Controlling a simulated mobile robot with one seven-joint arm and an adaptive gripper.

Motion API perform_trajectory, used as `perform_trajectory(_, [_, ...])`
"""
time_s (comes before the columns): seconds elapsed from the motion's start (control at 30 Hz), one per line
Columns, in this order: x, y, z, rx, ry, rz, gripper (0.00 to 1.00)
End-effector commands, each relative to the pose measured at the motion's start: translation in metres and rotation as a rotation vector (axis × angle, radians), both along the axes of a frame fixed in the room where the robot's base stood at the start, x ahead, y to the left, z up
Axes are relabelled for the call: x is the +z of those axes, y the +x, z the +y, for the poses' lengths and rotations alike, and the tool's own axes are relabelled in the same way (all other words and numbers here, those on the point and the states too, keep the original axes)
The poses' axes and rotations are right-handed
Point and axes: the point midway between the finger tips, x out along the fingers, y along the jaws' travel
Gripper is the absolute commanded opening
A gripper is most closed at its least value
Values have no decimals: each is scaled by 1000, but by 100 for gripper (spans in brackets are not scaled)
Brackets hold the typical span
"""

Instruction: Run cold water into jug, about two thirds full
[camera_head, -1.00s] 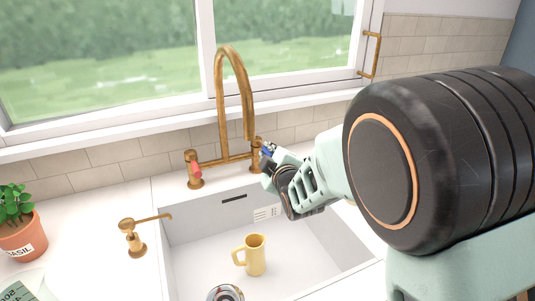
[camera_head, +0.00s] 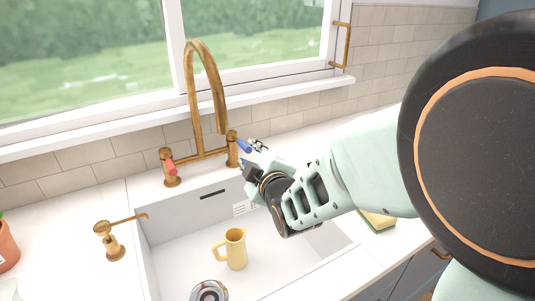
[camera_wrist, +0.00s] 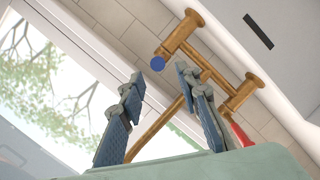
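A brass tap (camera_head: 196,105) arches over the white sink (camera_head: 180,262); no water shows at its spout. Its left valve has a red lever (camera_head: 170,167). Its right valve carries a blue lever (camera_head: 243,146), which shows end-on as a blue disc in the wrist view (camera_wrist: 157,63). A yellow jug (camera_head: 235,249) stands upright on the sink floor, handle to the left; its inside is not clear. My gripper (camera_head: 254,155) is close to the right valve. In the wrist view its fingers (camera_wrist: 161,112) are apart with nothing between their pads; the blue disc lies beyond the tips.
A brass soap dispenser (camera_head: 112,242) stands left of the sink. A metal drain (camera_head: 209,292) is at the front of the sink floor. A yellow-green sponge (camera_head: 378,221) lies on the counter to the right, partly behind my arm. The window sill (camera_head: 270,93) runs behind the tap.

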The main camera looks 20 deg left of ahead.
Motion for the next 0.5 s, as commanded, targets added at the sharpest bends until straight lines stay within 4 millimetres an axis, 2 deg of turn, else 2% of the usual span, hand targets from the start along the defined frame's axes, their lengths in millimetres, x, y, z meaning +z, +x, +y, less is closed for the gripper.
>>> perform_trajectory(0.2, [7,-21,-20,-1,1,0,31])
perform_trajectory(0.5, [9,-30,-28,0,0,-1,31])
